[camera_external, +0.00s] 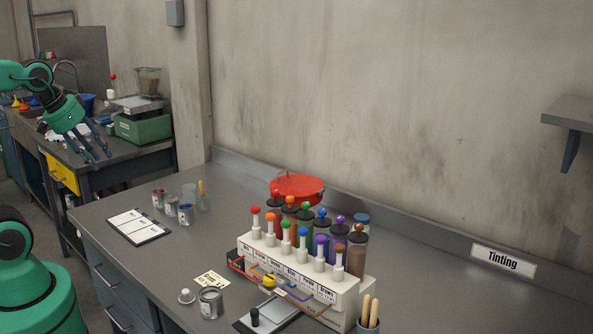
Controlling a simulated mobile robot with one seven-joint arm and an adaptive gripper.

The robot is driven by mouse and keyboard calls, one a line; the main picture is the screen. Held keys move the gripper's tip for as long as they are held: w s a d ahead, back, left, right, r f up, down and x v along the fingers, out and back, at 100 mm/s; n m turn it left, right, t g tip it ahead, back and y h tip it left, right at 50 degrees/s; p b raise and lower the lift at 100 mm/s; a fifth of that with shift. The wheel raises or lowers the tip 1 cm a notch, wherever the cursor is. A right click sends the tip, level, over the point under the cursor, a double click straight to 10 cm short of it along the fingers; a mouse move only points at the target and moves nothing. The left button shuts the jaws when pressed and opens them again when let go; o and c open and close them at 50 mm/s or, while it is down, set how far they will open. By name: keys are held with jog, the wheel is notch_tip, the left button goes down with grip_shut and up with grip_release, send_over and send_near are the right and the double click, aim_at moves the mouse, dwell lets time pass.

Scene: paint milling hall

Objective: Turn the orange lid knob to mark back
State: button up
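The tinting dispenser (345,297) is a white stepped unit on the grey bench, with colour-capped pumps in front and canisters with coloured lid knobs behind. An orange knob (290,200) tops one rear canister, near its left end. An orange-capped pump (270,217) stands in the front row. Any marks around the knob are too small to read, so its pointing direction cannot be told. My gripper (95,154) hangs at the far left, fingers apart and pointing down, well away from the dispenser. Nothing shows between its fingers.
A red round lid (297,185) lies behind the canisters. Small tins (171,206), a clipboard (138,227), an open can (211,302) and a cup of sticks (368,322) surround the dispenser. A green scale (142,127) stands on the left bench. The right bench is clear.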

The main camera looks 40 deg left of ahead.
jog(key=w+d+r+m+g+p, duration=0.2)
jog(key=w+d+r+m+p, duration=0.5)
jog(key=w+d+m, duration=0.3)
jog(key=w+d+r+m+g+p, duration=0.1)
jog(key=w+d+r+m+p, duration=0.7)
jog(key=w, duration=0.5)
jog(key=m+g+p, duration=0.3)
jog(key=m+p, duration=1)
jog(key=m, duration=0.2)
send_over(290, 196)
notch_tip(290, 196, down, 9)
jog(key=shift+r, duration=0.15)
jog(key=shift+d, duration=0.1)
notch_tip(290, 196, down, 14)
jog(key=shift+r+p, duration=0.1)
jog(key=shift+p, duration=0.4)
